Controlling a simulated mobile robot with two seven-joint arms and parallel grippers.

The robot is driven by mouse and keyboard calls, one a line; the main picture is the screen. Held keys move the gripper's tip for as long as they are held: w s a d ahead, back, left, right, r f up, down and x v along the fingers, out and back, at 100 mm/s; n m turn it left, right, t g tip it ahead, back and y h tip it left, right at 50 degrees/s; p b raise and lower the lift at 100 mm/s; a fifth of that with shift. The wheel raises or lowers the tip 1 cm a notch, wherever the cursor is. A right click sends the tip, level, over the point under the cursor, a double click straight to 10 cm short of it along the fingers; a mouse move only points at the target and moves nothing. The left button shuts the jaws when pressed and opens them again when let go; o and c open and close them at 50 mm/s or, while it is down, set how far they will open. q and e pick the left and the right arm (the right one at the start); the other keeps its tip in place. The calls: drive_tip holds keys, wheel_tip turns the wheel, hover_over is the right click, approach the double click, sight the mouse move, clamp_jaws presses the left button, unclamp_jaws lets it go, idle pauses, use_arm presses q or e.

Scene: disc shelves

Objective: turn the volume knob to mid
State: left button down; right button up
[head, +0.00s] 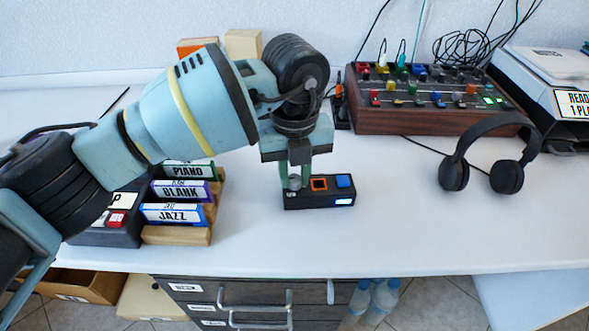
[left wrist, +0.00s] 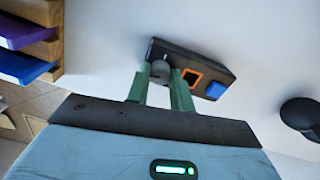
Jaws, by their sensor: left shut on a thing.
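A small black box (head: 318,201) with an orange-framed square, a blue button and a small lit display lies on the white table. Its grey volume knob (left wrist: 160,70) sits at the box's left end. My left gripper (head: 294,183) points down over that end, its green fingers on either side of the knob. In the left wrist view the fingers (left wrist: 160,85) are shut on the knob. The fingers partly hide the knob, and I cannot read its setting. My right gripper is not in view.
A wooden rack (head: 216,195) with labelled cases stands left of the box. A mixer (head: 430,116) with cables stands behind to the right. Black headphones (head: 506,178) lie at right. The table (head: 400,235) is clear in front.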

sight(295, 178)
use_arm(q)
drive_tip(key=m+p, duration=0.2)
drive_tip(key=m, duration=0.1)
drive_tip(key=shift+r+m, duration=0.15)
drive_tip(key=shift+m, duration=0.15)
drive_tip(key=m+p, duration=0.1)
drive_tip(key=m, duration=0.2)
idle(1.0)
drive_tip(key=c, duration=1.2)
unclamp_jaws()
wheel_tip(295, 178, up, 7)
drive_tip(key=shift+p, duration=0.35)
drive_tip(key=shift+r, duration=0.3)
